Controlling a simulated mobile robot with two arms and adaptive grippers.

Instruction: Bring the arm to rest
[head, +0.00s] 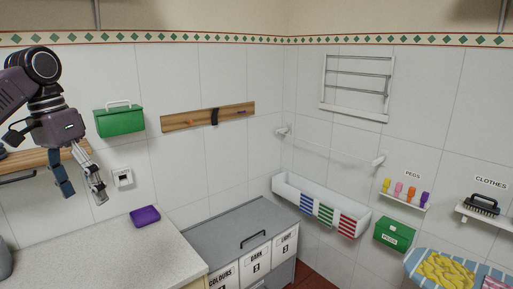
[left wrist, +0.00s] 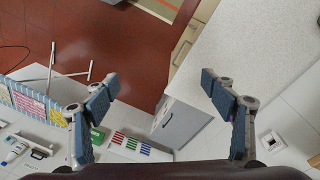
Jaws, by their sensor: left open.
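My left gripper (head: 80,180) is at the left of the head view, raised in front of the tiled wall and to the left of the green wall box. Its two fingers are spread apart with nothing between them. In the left wrist view my left gripper (left wrist: 168,100) also shows open and empty, with the worktop edge and the floor well beyond the fingers. My right gripper is in neither view.
A speckled worktop (head: 150,252) with a purple box (head: 145,216) lies below the gripper. A green box (head: 119,121) and a wooden rail (head: 190,121) hang on the wall. A grey-lidded laundry bin (head: 225,235) stands to the right. The red floor (left wrist: 110,50) has free room.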

